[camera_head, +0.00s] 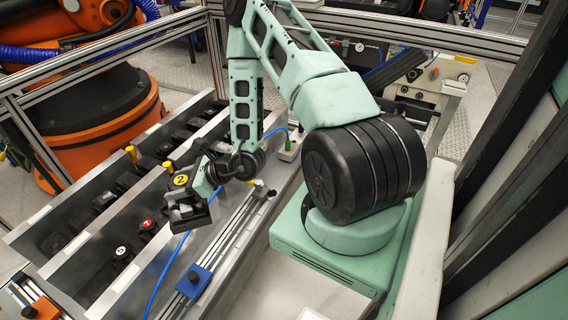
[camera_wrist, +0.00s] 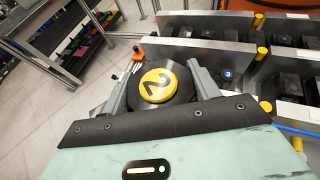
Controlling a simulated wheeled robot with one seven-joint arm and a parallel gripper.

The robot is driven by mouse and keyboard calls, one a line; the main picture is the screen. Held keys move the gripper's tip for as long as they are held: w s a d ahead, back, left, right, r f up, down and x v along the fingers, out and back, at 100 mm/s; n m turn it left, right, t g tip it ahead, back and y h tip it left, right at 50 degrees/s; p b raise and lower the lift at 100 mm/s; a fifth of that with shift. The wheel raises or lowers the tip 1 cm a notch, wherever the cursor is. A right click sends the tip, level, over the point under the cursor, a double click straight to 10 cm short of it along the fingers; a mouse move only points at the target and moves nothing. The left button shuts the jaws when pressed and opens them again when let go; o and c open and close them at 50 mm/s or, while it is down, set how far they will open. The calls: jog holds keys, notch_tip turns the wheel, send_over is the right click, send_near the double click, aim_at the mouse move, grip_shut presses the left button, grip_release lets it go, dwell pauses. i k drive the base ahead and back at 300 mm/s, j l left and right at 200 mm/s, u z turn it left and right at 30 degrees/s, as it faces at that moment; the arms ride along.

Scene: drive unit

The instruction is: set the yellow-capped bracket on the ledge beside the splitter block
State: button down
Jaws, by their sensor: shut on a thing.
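My gripper (camera_head: 184,204) is over the metal troughs in the head view. In the wrist view its two grey fingers (camera_wrist: 164,60) are shut on a round black part with a yellow cap marked 2, the yellow-capped bracket (camera_wrist: 158,85). Its yellow cap also shows in the head view (camera_head: 181,180); my gripper hides part of its body. A pale box (camera_head: 288,148) with a blue hose stands at the far end of the bench; I cannot tell whether it is the splitter block. A bare metal ledge (camera_head: 165,262) runs beside the troughs.
Troughs hold several black parts, including a red-capped one (camera_head: 147,224) and a white-capped one (camera_head: 120,251). A blue hose (camera_head: 168,264) lies along the ledge. A rail with a blue block (camera_head: 195,280) runs to its right. An orange robot base (camera_head: 95,125) stands behind.

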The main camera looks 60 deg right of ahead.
aim_at(277, 172)
jog(key=i+l+z, duration=0.1)
jog(key=l, duration=0.3)
jog(key=i+l+z, duration=0.1)
jog(key=l, duration=0.3)
jog(key=i+l+z, duration=0.1)
jog(key=l, duration=0.3)
jog(key=i+l+z, duration=0.1)
jog(key=l, duration=0.25)
jog(key=i+l+z, duration=0.1)
jog(key=i+l, duration=0.15)
jog(key=l, duration=0.1)
